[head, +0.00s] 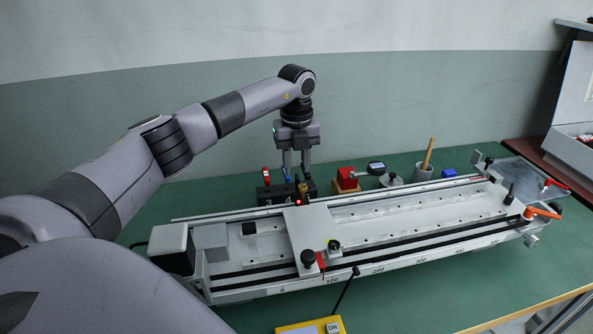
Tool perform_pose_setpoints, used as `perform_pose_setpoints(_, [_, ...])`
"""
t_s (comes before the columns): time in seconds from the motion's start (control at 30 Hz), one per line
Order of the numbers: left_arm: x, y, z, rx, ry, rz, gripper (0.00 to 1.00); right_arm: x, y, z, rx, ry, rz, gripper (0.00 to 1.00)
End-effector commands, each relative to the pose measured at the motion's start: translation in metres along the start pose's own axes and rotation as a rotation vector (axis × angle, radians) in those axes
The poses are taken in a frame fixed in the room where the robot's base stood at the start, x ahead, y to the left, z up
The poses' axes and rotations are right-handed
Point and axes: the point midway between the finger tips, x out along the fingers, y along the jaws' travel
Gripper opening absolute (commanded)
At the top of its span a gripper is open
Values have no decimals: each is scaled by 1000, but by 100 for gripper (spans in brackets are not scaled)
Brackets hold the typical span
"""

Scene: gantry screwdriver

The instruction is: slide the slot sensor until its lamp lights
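A small red lamp spot (298,202) glows at the rear edge of the long linear rail unit (400,212), behind its light grey carriage plate (312,228). I cannot make out the slot sensor's body there; it is small and partly hidden. My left gripper (296,175) points down just behind the rail and above that spot, its two fingers apart with a gap between them. A small brass-coloured piece (303,188) shows just below the fingertips; I cannot tell whether they touch it. My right gripper is not in view.
A black numbered block (272,195) with colour-topped pieces stands right by the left fingers. A yellow box (310,326) lies in front. The green table is clear at front right.

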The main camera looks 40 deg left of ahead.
Motion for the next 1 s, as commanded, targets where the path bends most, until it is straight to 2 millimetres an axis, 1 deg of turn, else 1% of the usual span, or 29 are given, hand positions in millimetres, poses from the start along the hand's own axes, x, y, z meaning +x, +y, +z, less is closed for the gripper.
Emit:
perform_pose_setpoints(0.03, [-10, -1, 1, -1, -3, -4, 34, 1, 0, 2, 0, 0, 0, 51])
perform_pose_setpoints(0.1, [-21, 0, 1, -1, -3, -4, 34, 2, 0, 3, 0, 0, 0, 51])
perform_pose_setpoints(0.2, [-35, 0, 1, -1, -2, -4, 34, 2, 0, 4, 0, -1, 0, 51])
perform_pose_setpoints(0.3, [-44, 0, 0, -1, -1, -3, 34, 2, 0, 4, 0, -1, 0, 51])
perform_pose_setpoints(0.43, [-48, 0, 0, -1, 0, -2, 34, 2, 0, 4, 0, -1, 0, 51])
perform_pose_setpoints(1.0, [-48, 0, 0, 0, 0, -1, 34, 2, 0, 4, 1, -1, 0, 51])
